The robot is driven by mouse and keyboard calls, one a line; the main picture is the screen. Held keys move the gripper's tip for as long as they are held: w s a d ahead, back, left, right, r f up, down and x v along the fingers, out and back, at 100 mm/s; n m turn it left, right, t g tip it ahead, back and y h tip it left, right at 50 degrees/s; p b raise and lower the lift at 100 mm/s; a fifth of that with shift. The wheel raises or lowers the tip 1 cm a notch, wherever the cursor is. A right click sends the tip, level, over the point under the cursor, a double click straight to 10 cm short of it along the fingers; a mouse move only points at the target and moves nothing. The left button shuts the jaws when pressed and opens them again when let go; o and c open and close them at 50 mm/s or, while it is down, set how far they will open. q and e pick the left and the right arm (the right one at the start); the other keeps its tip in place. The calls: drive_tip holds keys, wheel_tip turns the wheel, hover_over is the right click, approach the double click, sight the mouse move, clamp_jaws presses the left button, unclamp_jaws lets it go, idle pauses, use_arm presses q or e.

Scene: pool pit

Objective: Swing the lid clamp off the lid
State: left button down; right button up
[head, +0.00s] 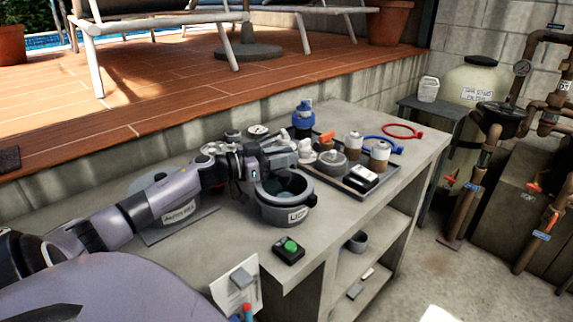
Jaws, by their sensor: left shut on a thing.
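My left gripper (288,158) reaches in from the left over the pot's far rim. It is shut on a small grey part there, which looks like the lid clamp, mostly hidden by the fingers. How the clamp sits against the lid cannot be made out. My right gripper is not in view.
A black tray (328,181) with jars and a cup stands close right of the pot. A blue-capped bottle (303,118) is behind. A green-button box (289,250) sits in front. Red (403,131) and blue rings lie at the back right.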

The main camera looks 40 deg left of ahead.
use_arm(q)
drive_tip(key=shift+a+f+m+h+b, duration=0.15)
drive_tip(key=shift+m+h+b, duration=0.15)
drive_tip(key=shift+h, duration=0.1)
drive_tip(key=shift+g+h, duration=0.3)
drive_tip(key=shift+m, duration=0.4)
drive_tip(key=shift+a+g+h+b, duration=0.1)
drive_tip(key=shift+g+h+b, duration=0.2)
drive_tip(key=shift+h, duration=0.1)
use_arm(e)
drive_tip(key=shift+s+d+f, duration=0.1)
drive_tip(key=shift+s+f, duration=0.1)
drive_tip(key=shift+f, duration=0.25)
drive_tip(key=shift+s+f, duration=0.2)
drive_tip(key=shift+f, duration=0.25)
use_arm(q)
drive_tip(key=c, duration=1)
unclamp_jaws()
drive_tip(key=shift+c, duration=0.2)
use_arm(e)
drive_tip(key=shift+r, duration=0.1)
use_arm(q)
wheel_tip(320, 180, up, 20)
drive_tip(key=p, duration=0.2)
drive_tip(key=shift+p, duration=0.4)
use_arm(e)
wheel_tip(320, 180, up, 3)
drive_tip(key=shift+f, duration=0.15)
